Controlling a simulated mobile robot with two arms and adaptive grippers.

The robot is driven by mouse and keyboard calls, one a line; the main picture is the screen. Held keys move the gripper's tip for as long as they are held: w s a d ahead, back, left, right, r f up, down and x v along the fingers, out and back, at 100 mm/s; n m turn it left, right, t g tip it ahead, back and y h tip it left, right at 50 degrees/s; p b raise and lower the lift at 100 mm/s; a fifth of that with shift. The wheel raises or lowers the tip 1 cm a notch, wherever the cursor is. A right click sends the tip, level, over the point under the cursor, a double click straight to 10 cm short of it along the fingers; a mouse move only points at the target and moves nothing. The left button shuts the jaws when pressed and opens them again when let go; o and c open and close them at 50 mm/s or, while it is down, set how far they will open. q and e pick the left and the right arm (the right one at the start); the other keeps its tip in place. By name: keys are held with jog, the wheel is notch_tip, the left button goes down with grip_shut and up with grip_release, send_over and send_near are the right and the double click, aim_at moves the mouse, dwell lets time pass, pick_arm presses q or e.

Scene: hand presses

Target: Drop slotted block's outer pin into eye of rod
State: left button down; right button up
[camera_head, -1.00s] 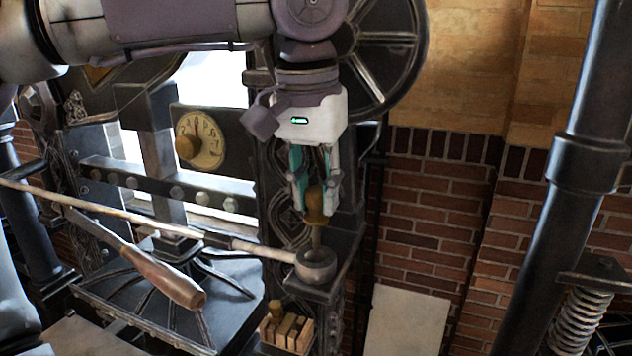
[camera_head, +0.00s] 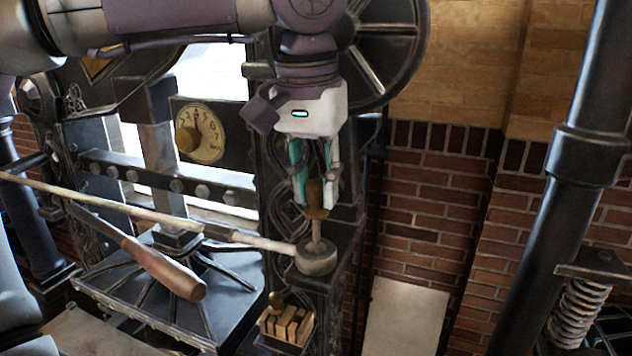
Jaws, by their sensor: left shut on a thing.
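My left gripper (camera_head: 316,190) points down and is shut on the brass knob of a pin (camera_head: 316,213). The pin's shank hangs upright below the knob, and its lower end meets the eye of the rod (camera_head: 317,260). How deep the tip sits in the eye is hard to tell. The long rod (camera_head: 150,215) runs from the left edge to this ring-shaped eye. The slotted wooden block (camera_head: 286,324) is on a dark bracket below the eye, with another knobbed pin (camera_head: 277,301) standing at its left. My right gripper is not in view.
A wooden-handled lever (camera_head: 165,268) lies below the rod. A dial (camera_head: 198,133) with a brass knob is on the press frame behind. A spoked wheel (camera_head: 380,50) is behind my left arm. A dark column (camera_head: 580,150) and a coil spring (camera_head: 570,310) stand at the right.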

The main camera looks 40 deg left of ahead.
aim_at(314, 211)
pick_arm(q)
jog(key=shift+s+f+b, duration=0.1)
jog(key=shift+f+b, duration=0.2)
jog(key=shift+f, duration=1.95)
dwell(1.8)
jog(key=shift+c, duration=1.2)
grip_release()
jog(key=shift+r, duration=0.1)
jog(key=shift+r+p, duration=0.3)
jog(key=shift+r, duration=2.1)
